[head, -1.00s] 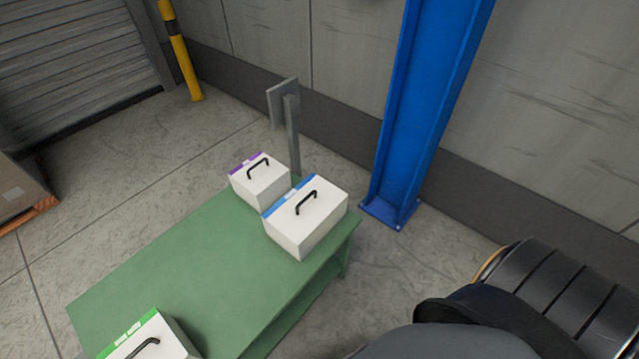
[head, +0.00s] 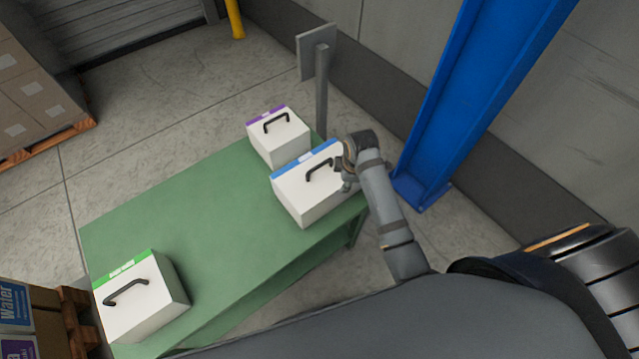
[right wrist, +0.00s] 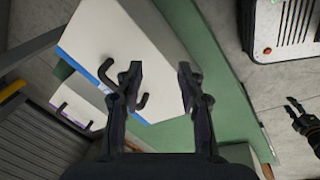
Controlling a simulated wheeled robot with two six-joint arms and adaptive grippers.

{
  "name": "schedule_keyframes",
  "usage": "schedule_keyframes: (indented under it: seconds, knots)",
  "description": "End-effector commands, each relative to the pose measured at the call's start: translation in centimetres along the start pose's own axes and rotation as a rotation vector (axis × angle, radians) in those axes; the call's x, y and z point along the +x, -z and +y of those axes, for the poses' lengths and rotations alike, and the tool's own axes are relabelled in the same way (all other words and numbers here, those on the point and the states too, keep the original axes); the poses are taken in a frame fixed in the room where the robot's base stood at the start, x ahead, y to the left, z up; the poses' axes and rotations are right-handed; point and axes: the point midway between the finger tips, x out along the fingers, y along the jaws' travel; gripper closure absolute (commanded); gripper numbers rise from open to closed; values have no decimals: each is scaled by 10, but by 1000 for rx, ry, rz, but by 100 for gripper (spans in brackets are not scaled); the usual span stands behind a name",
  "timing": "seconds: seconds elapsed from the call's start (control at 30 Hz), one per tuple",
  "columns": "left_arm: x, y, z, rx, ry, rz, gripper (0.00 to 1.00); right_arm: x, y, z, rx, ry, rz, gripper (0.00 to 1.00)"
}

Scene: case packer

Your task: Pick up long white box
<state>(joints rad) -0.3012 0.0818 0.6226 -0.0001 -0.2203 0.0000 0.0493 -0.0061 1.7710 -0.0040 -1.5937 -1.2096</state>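A white box with a blue stripe (head: 302,203) and a black handle stands at the far right of the green table (head: 190,225); it looks longer than the purple-striped one. It also fills the upper part of the right wrist view (right wrist: 120,45). My right gripper (head: 348,178) is over its right end. In the right wrist view its fingers (right wrist: 161,80) are apart, with nothing between them; the left finger overlaps the handle, and contact cannot be told. My left gripper (right wrist: 296,114) shows at the right edge there, its fingers apart and empty.
A smaller purple-striped white box (head: 280,140) stands close behind the blue-striped one. A green-striped white box (head: 150,300) stands at the table's near left. A grey post (head: 321,90) and blue column (head: 470,100) rise behind. The table's middle is clear.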

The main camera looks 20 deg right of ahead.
Motion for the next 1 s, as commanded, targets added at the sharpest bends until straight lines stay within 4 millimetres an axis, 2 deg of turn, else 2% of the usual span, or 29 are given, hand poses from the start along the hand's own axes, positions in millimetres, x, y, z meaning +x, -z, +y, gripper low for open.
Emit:
schedule_keyframes:
  seconds: [0.03, 0.2, 0.43, 0.57, 0.83, 1.0]
  knots:
    - [1, 2, 1, -1, -1, 3, 60, -8, 10, 12, -84, 2, 11, 62]
    - [2, 3, 2, -1, -2, 5, 60, -22, 39, 44, -387, 24, 36, 62]
    - [2, 2, 2, -1, -2, 3, 60, -30, 67, 70, -679, 43, 64, 62]
    - [2, 1, 2, -1, -2, 1, 60, -29, 69, 72, -710, 45, 67, 62]
    - [0, 0, 2, -1, -2, -1, 60, 12, 71, 69, -707, 47, 66, 62]
    - [0, -1, 2, -1, -2, -2, 60, 23, 71, 69, -706, 43, 66, 62]
